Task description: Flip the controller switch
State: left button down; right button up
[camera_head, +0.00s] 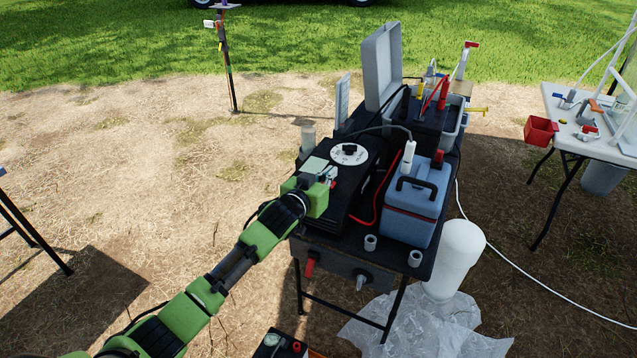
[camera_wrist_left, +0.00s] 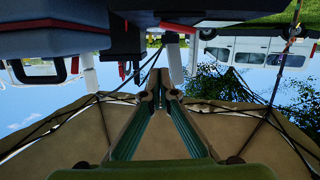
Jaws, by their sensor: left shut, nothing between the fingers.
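The controller appears to be the black box (camera_head: 352,190) with a round white dial (camera_head: 349,154) and a black knob, on the dark table. A small pale panel (camera_head: 318,167) and a bit of red show at its left end. I cannot make out the switch. My left gripper (camera_head: 322,180) is at the left side of the box, its fingers mostly hidden behind the green wrist. In the left wrist view, which is upside down, its fingers (camera_wrist_left: 157,82) come together with nothing between them. I cannot tell whether they touch the box. My right gripper is not in view.
A blue and white cooler (camera_head: 412,213) stands right of the box. An open grey case (camera_head: 383,70) and a black battery-like unit (camera_head: 424,118) with red cable are behind. A white cylinder (camera_head: 456,255) stands at the table's right. Open dirt lies to the left.

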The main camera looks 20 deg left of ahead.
pick_arm(q)
jog(key=v, duration=0.8)
jog(key=shift+s+f, duration=0.25)
jog(key=shift+s, duration=0.1)
jog(key=s+a+f+g+y, duration=0.1)
jog(key=s+a+f+g, duration=0.15)
jog(key=f, duration=0.95)
jog(key=s+a+f+g+y, duration=0.1)
jog(key=s+a+f, duration=0.15)
jog(key=f, duration=0.85)
jog(key=s+a+f+g, duration=0.1)
jog(key=s+f+g, duration=0.2)
jog(key=s+f, duration=1.1)
jog(key=s+a+f+g+y, duration=0.1)
jog(key=s+f+g, duration=0.3)
jog(key=s+f, duration=1.4)
jog(key=s+f+g, duration=0.1)
jog(key=s+f, duration=0.1)
jog(key=s, duration=0.8)
jog(key=s+f+g, duration=0.2)
jog(key=s, duration=0.9)
jog(key=shift+d+m, duration=0.4)
